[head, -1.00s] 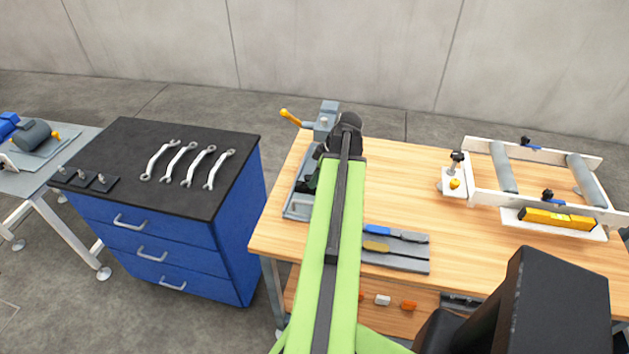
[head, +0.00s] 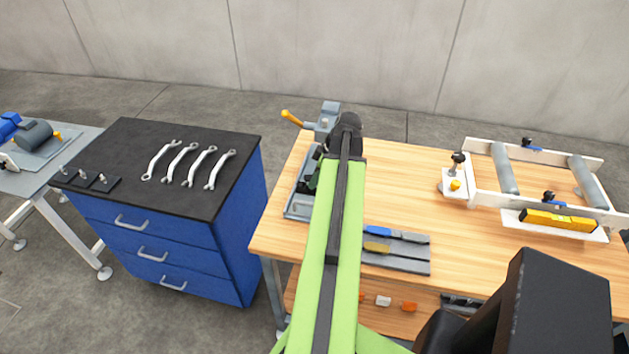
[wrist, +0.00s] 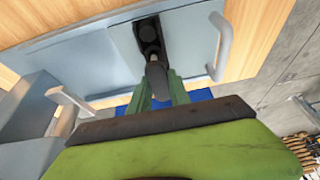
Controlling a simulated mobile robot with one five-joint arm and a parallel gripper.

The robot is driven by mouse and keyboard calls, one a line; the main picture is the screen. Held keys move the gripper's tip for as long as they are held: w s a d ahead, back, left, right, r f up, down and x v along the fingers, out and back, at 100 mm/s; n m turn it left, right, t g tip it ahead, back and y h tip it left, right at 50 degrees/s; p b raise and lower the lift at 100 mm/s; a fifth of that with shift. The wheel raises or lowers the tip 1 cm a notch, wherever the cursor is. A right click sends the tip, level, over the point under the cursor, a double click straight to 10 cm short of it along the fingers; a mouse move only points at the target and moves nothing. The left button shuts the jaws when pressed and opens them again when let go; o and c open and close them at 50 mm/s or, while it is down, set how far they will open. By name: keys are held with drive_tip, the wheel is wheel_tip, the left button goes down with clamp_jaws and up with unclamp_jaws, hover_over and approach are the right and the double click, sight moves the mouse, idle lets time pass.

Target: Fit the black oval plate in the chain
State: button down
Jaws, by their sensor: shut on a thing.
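In the wrist view my gripper (wrist: 165,88) has two green fingers shut on a dark, rounded, narrow piece, which appears to be the black oval plate (wrist: 157,77). Just beyond it a black chain part (wrist: 150,36) lies on a dark strip in a grey tray (wrist: 185,40). The held plate's far end overlaps the chain part in the picture; I cannot tell whether they touch. In the head view the tray (head: 299,207) is on the wooden bench, left of my arm, which hides most of the gripper and the chain.
A grey vise (head: 327,118) with a yellow handle stands behind the tray. Tools with blue and yellow handles lie on a grey mat (head: 400,262) to the right. A white roller frame (head: 480,197) is farther right. A blue cabinet (head: 160,235) with wrenches stands left.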

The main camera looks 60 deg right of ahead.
drive_tip(key=shift+f, duration=0.1)
drive_tip(key=shift+f+b, duration=0.6)
drive_tip(key=shift+b, duration=0.1)
drive_tip(key=shift+f+b, duration=0.4)
idle(0.4)
drive_tip(key=c, duration=1.1)
unclamp_jaws()
drive_tip(key=shift+r, duration=0.1)
drive_tip(key=shift+s+r+p, duration=0.1)
drive_tip(key=shift+r+p, duration=0.15)
drive_tip(key=shift+p, duration=0.1)
drive_tip(key=shift+p+v, duration=7.75)
drive_tip(key=shift+v, duration=0.65)
